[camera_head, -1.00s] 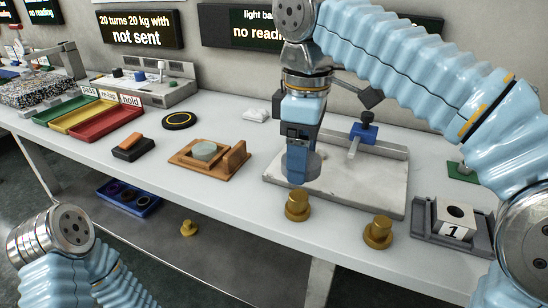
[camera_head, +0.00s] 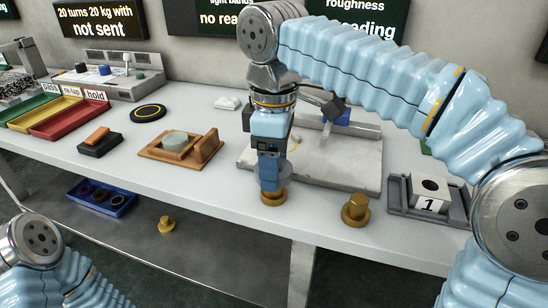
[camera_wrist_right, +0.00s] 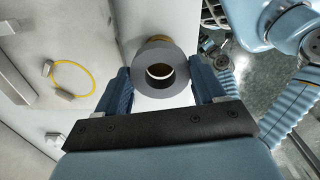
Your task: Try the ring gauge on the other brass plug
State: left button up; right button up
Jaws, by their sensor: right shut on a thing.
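My right gripper (camera_head: 270,187) is shut on the grey ring gauge (camera_wrist_right: 138,76), which sits between its fingers in the right wrist view. In the head view the ring is mostly hidden by the gripper. A brass plug (camera_head: 273,199) stands at the bench's front, right under the gripper; its edge shows behind the ring in the wrist view (camera_wrist_right: 156,40). The ring's hole shows brown and a pale crescent, so whether it is around the plug I cannot tell. A second brass plug (camera_head: 355,210) stands to the right, clear of the gripper. My left gripper is out of view.
A grey stone plate (camera_head: 345,178) lies behind the plugs. A grey holder (camera_head: 400,205) with a block marked 1 (camera_head: 430,193) stands at right, a wooden stand (camera_head: 155,152) at left. A blue tray (camera_head: 120,207) and a brass piece (camera_head: 167,223) are on the lower shelf.

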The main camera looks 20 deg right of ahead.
jog(key=shift+r, duration=0.1)
dwell(0.7)
jog(key=shift+f+p, duration=0.2)
jog(key=shift+p, duration=0.15)
dwell(0.6)
dwell(0.5)
jog(key=o, duration=1.2)
notch_tip(320, 180, up, 6)
jog(key=shift+r+p, duration=0.1)
jog(key=shift+p, duration=0.5)
jog(key=shift+r, duration=0.6)
